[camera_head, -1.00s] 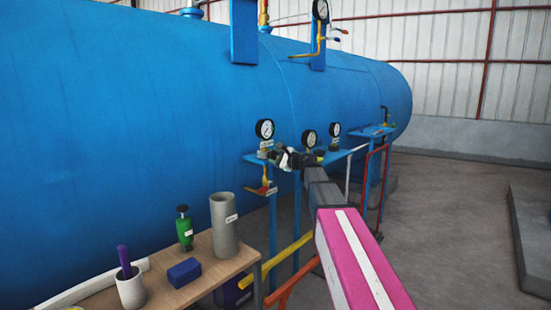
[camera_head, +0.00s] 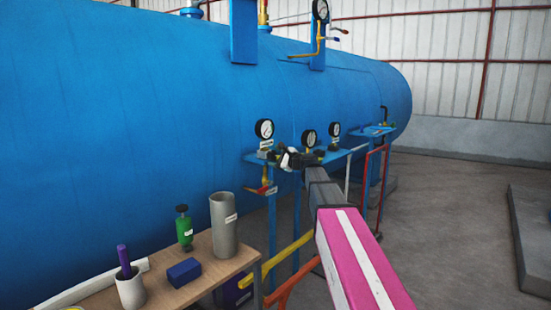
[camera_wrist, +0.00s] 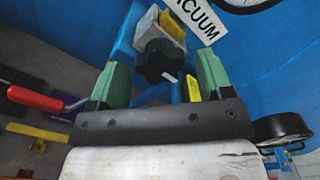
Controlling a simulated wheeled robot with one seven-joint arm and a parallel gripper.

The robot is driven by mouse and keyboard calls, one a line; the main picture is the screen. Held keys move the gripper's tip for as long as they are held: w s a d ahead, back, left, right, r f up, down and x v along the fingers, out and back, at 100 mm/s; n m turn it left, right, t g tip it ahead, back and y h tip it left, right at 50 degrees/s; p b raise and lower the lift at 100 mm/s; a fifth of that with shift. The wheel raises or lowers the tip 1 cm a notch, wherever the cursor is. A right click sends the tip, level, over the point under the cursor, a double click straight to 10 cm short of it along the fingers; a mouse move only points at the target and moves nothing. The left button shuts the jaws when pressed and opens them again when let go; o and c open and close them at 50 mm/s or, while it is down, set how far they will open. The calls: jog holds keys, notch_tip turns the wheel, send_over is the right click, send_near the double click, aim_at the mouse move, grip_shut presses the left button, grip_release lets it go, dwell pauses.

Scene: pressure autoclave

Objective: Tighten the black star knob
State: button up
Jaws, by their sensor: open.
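The black star knob (camera_wrist: 158,62) shows in the wrist view, in front of a light grey block (camera_wrist: 150,28) with a yellow part, below a white "VACUUM" label (camera_wrist: 198,16). My gripper (camera_wrist: 161,74) is open, with one green finger to the left of the knob and one to the right. The knob lies between the fingertips in the picture, with a visible gap on each side; I cannot tell how deep it sits between them. In the head view my gripper (camera_head: 291,160) is at the blue gauge shelf, and the knob cannot be made out there.
Gauges (camera_head: 264,129) stand on the blue shelf (camera_head: 252,158) beside the big blue tank (camera_head: 130,130). A red-handled lever (camera_wrist: 38,99) is left of my gripper.

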jog(key=v, duration=1)
jog(key=shift+s, duration=0.15)
jog(key=s+a+f+n+g+h, duration=0.1)
jog(key=s+f+n+g+h, duration=0.4)
jog(key=f, duration=0.8)
jog(key=s+a+f+n+g, duration=0.1)
jog(key=s+f+n+g, duration=0.15)
jog(key=s+f, duration=0.75)
jog(key=s+d+f+n+g+h, duration=0.2)
jog(key=s+f, duration=0.4)
jog(key=f, duration=0.4)
jog(key=s+d+f+n+g+h, duration=0.3)
jog(key=s+d+f+n+h, duration=0.1)
jog(key=f, duration=0.6)
jog(key=s+n+h, duration=0.1)
jog(key=s+n, duration=0.1)
jog(key=n, duration=0.1)
jog(key=shift+s+d+h, duration=0.35)
jog(key=shift+s+h, duration=0.05)
